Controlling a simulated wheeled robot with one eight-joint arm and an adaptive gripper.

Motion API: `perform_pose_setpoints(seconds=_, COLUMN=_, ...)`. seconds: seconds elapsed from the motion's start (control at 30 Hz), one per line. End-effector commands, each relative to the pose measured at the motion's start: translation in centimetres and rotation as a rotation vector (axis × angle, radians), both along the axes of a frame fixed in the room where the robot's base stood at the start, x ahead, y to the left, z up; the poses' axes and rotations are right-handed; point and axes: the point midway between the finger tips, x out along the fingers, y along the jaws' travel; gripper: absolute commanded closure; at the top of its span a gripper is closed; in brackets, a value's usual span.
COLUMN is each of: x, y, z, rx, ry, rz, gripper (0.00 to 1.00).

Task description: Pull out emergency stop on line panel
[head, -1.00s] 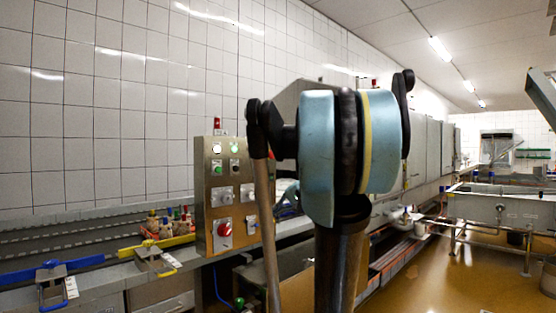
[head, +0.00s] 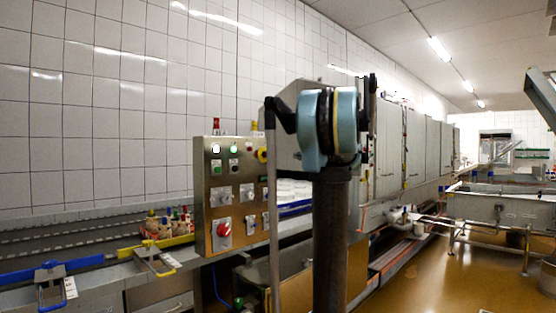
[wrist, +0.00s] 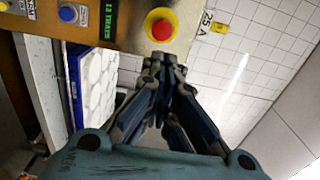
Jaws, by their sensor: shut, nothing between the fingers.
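The line panel (head: 228,200) is an upright metal box with lamps, buttons and switches, left of my arm in the head view. In the wrist view the panel (wrist: 120,30) fills the upper left. The emergency stop (wrist: 161,26) is a red mushroom button on a yellow ring, and it also shows at the panel's right edge in the head view (head: 262,155). My gripper (wrist: 164,62) is shut and empty, its tips just below the button in the wrist picture. I cannot tell whether they touch it. My gripper is hidden behind my arm in the head view.
A blue push button (wrist: 68,13) and a green display (wrist: 109,18) sit beside the stop. A red rotary switch (head: 223,229) is low on the panel. A conveyor bench (head: 100,262) runs along the tiled wall. Open floor (head: 450,285) lies to the right.

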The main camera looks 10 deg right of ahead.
Motion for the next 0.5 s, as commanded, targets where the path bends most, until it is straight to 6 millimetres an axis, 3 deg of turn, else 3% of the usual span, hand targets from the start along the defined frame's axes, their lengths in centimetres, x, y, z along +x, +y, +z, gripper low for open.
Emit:
perform_pose_setpoints(seconds=0.23, x=1.2, y=1.0, z=0.0, rx=-0.001, ry=0.001, rz=0.003, gripper=1.0)
perform_pose_setpoints(seconds=0.5, x=4.9, y=3.7, z=0.0, rx=-0.001, ry=0.0, rz=0.004, gripper=1.0)
